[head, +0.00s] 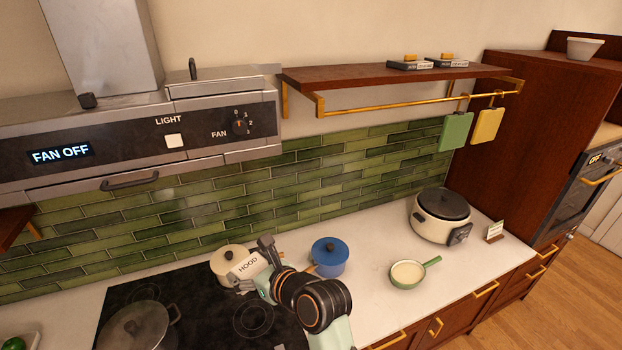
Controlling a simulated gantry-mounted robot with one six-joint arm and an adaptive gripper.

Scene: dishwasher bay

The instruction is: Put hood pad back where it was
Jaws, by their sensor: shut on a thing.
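The hood pad (248,267) is a cream piece marked "HOOD". My gripper (266,254) is shut on it and holds it over the back right part of the cooktop, in front of the cream pot. The gripper and my wrist cover its right side. The range hood (120,140) is at the upper left; its display reads "FAN OFF". A green pad (455,132) and a yellow pad (487,126) hang from the brass rail (400,104) under the wooden shelf.
A cream lidded pot (226,262) and a blue pot (330,257) stand close to my gripper. A glass-lidded pan (138,325) is on the cooktop (205,305). A small green pan (408,273) and a cooker (440,216) stand on the counter. The shelf (360,76) juts from the wall.

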